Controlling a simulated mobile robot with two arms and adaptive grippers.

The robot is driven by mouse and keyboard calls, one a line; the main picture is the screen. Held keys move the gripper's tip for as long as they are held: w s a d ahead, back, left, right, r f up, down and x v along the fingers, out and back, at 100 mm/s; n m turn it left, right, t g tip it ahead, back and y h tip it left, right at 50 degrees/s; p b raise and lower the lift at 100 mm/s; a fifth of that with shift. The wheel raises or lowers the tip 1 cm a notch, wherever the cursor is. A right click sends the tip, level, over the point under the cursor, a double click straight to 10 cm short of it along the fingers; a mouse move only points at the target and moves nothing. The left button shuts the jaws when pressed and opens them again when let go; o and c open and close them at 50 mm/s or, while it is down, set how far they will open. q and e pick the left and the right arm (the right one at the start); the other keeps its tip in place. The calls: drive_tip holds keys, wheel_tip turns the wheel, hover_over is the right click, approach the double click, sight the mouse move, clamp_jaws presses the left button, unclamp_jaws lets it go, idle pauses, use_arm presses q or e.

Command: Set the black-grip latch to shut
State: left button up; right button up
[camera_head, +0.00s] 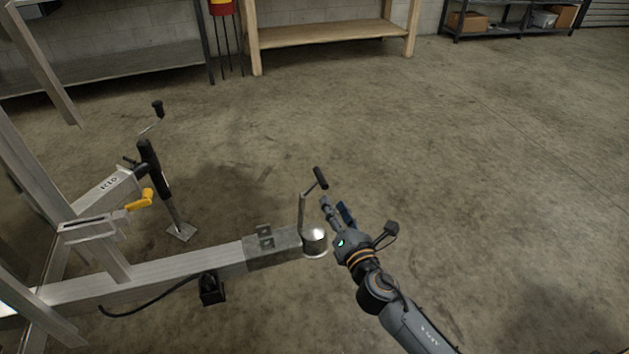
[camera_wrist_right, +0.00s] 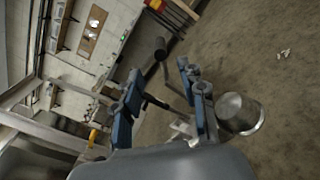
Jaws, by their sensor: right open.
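The latch is a bent metal lever with a black grip (camera_head: 320,178). It rises from beside the silver rounded coupler (camera_head: 315,243) at the trailer tongue's end, with the grip raised above it. In the right wrist view the black grip (camera_wrist_right: 160,47) shows just beyond the fingertips, and the coupler (camera_wrist_right: 242,112) lies to the right. My right gripper (camera_head: 335,207) is open, just right of the lever and slightly below the grip. The two blue-grey fingers (camera_wrist_right: 157,72) stand apart with nothing held. Whether a finger touches the lever I cannot tell. My left gripper is out of view.
The aluminium tongue beam (camera_head: 170,270) runs left from the coupler. A black jack (camera_head: 152,170) with a crank, a yellow handle (camera_head: 140,200) and a black cable (camera_head: 150,304) are nearby. Shelving (camera_head: 330,33) stands at the back. Concrete floor to the right is clear.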

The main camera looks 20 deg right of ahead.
sight(321, 179)
drive_tip(key=w+b, duration=0.1)
drive_tip(key=w, duration=1)
drive_tip(key=shift+w+a, duration=0.1)
drive_tip(key=shift+a, duration=0.1)
drive_tip(key=shift+w, duration=0.45)
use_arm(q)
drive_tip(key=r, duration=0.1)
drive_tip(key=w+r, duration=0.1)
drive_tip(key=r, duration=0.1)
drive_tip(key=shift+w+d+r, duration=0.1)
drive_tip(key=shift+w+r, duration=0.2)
use_arm(e)
clamp_jaws()
